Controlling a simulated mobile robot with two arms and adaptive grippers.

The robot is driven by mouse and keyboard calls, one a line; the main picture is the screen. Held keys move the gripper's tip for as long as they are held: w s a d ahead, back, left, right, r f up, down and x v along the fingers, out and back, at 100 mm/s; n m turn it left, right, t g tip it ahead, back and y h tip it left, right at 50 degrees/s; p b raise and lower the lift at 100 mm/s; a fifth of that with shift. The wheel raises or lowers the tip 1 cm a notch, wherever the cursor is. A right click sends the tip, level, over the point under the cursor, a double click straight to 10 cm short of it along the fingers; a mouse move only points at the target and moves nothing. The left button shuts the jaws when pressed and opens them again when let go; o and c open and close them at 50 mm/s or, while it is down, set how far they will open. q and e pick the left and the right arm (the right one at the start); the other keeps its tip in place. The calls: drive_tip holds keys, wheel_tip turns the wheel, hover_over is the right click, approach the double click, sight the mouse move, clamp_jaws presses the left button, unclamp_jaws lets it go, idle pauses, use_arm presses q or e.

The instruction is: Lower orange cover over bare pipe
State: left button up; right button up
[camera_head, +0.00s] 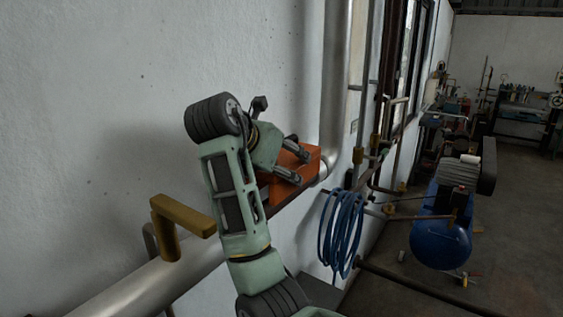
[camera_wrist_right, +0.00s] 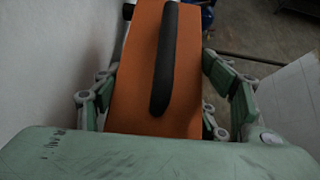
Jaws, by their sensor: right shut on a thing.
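The orange cover (camera_head: 311,162) is at the wall near the right end of the horizontal pipe. In the right wrist view the cover (camera_wrist_right: 140,60) is a long orange block with a black strip (camera_wrist_right: 165,65) along its top. My right gripper (camera_head: 300,167) is shut on the cover, one finger at each side of it. The silver pipe (camera_head: 150,288) runs along the wall from lower left. A dark reddish-brown stretch (camera_head: 285,196) shows just below the cover; my arm hides part of it. I cannot tell whether the cover touches the pipe. My left gripper is out of view.
A brass-coloured lever (camera_head: 183,218) stands up from the pipe at left. A coiled blue hose (camera_head: 342,230) hangs just right of my arm. A vertical silver pipe (camera_head: 334,75) rises behind the cover. A blue compressor (camera_head: 440,235) stands on the floor at right.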

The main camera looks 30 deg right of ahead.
drive_tip(key=shift+f, duration=3.3)
idle(0.5)
drive_tip(key=o, duration=1.5)
wheel_tip(320, 180, up, 10)
drive_tip(key=shift+r, duration=0.1)
